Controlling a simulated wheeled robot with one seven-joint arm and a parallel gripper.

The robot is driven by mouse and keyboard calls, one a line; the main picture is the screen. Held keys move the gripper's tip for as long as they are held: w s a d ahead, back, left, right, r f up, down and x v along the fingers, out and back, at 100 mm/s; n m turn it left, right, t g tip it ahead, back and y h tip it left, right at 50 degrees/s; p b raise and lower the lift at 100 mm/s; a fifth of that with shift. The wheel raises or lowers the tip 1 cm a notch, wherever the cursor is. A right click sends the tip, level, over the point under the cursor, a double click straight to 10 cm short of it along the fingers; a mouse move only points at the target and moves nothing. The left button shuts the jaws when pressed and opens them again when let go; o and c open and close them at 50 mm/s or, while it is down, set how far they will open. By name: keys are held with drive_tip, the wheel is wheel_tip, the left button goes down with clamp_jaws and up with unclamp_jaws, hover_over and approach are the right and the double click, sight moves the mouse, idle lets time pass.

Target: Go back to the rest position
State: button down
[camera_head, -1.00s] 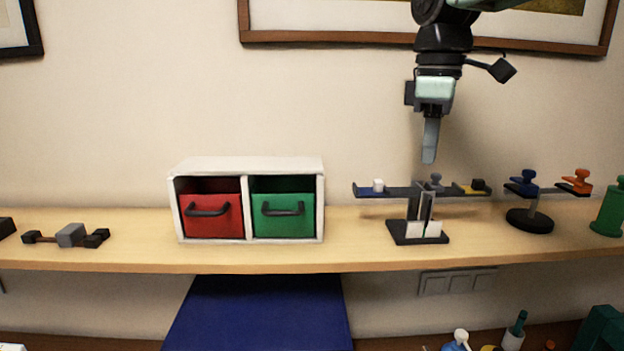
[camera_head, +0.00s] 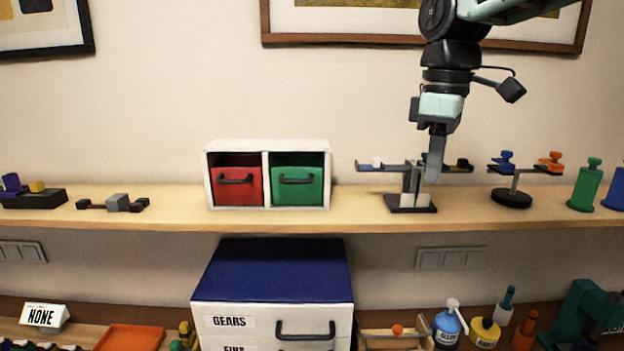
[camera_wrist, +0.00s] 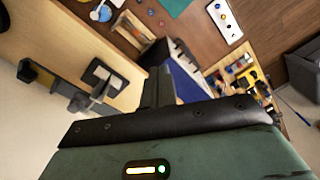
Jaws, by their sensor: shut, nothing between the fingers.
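My gripper (camera_head: 434,172) points straight down at the right of the head view. Its fingers are together with nothing between them. In that view its tip overlaps the balance stand (camera_head: 411,205) on the shelf; I cannot tell whether it is in front of the stand or touching it. In the wrist view the closed fingers (camera_wrist: 158,88) show above the dark gripper body, with the tilted shelf (camera_wrist: 75,50) behind.
The shelf (camera_head: 300,219) holds a white cabinet with red (camera_head: 237,190) and green (camera_head: 297,188) drawers, a round-based stand (camera_head: 511,198) and a green weight (camera_head: 585,190). Below are a blue-topped GEARS drawer unit (camera_head: 272,270), bottles (camera_head: 450,325) and an orange tray (camera_head: 130,338).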

drive_tip(key=s+a+f+m+b, duration=0.2)
drive_tip(key=s+f+b, duration=0.3)
drive_tip(key=s+f, duration=0.7)
drive_tip(key=s+a+f+m+b, duration=0.1)
drive_tip(key=s+f+b, duration=0.5)
drive_tip(key=s+f, duration=0.7)
wheel_tip(320, 180, down, 6)
drive_tip(key=shift+s+a+f+m, duration=0.1)
drive_tip(key=shift+s+a+m, duration=0.25)
drive_tip(key=shift+a, duration=0.4)
drive_tip(key=shift+w, duration=0.15)
